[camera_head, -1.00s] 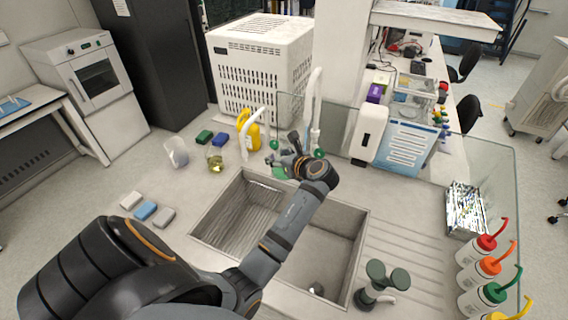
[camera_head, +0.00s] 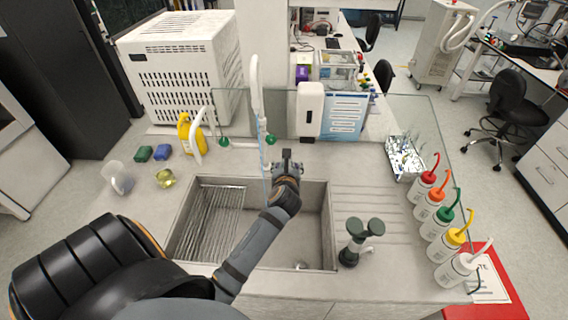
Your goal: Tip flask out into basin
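The flask (camera_head: 165,179) holds yellow-green liquid and stands on the counter, left of the sink's back left corner. My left arm reaches across the basin. My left gripper (camera_head: 288,163) is at the basin's back edge, beside the tap and well right of the flask, apart from it. Its fingers are small and seen from behind, so their opening is unclear. My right gripper is not in view.
A tall tap (camera_head: 257,110) rises at the back. Wash bottles (camera_head: 440,222) line the right; the ribbed drainboard (camera_head: 365,200) is mostly clear.

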